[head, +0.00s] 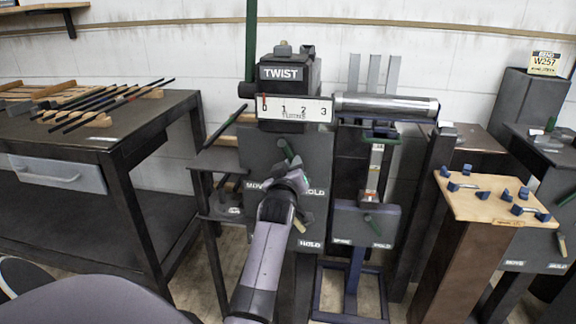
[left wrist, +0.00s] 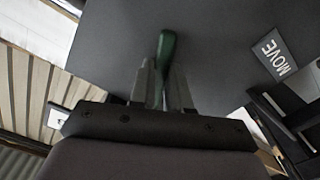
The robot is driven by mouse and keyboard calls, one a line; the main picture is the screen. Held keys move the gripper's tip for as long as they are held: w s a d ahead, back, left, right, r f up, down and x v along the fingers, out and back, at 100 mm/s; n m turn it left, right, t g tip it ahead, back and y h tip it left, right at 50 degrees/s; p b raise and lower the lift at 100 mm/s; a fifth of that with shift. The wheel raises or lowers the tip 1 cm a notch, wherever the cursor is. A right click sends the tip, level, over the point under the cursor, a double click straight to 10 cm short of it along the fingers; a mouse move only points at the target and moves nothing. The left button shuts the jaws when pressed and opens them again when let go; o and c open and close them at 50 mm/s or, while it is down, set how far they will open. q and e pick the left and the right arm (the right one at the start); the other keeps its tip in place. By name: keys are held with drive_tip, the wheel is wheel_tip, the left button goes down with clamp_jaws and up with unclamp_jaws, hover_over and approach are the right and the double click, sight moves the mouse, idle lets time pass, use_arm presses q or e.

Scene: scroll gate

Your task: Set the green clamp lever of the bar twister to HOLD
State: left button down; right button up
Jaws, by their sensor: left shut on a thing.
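The bar twister (head: 300,150) stands in the middle of the head view, with a TWIST sign and a 0 to 3 scale on top. Its dark front plate carries a MOVE label at left and a HOLD label (head: 313,192) at right. My left gripper (head: 287,172) is in front of this plate and covers part of it. In the left wrist view its two fingers are shut on the green clamp lever (left wrist: 166,48), with the MOVE label (left wrist: 274,54) off to the right. My right gripper is out of view.
A dark bench (head: 120,128) with thin rods stands at left. A second stand with its own green lever (head: 371,222) is close at right. A wooden board (head: 475,207) with blue clamps is farther right. A steel cylinder (head: 385,107) juts right from the twister.

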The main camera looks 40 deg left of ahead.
use_arm(q)
drive_tip(key=shift+w+d+r+n+p, duration=0.15)
drive_tip(key=shift+d+n, duration=0.1)
drive_tip(key=shift+n, duration=0.2)
drive_tip(key=shift+w+d+f+n+p, duration=0.1)
drive_tip(key=shift+d+n+p, duration=0.1)
drive_tip(key=shift+n, duration=0.25)
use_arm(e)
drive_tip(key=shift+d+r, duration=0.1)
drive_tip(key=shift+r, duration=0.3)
use_arm(q)
drive_tip(key=c, duration=1.1)
unclamp_jaws()
drive_tip(key=shift+r, duration=0.1)
drive_tip(key=shift+s+r, duration=0.1)
drive_tip(key=shift+s, duration=0.1)
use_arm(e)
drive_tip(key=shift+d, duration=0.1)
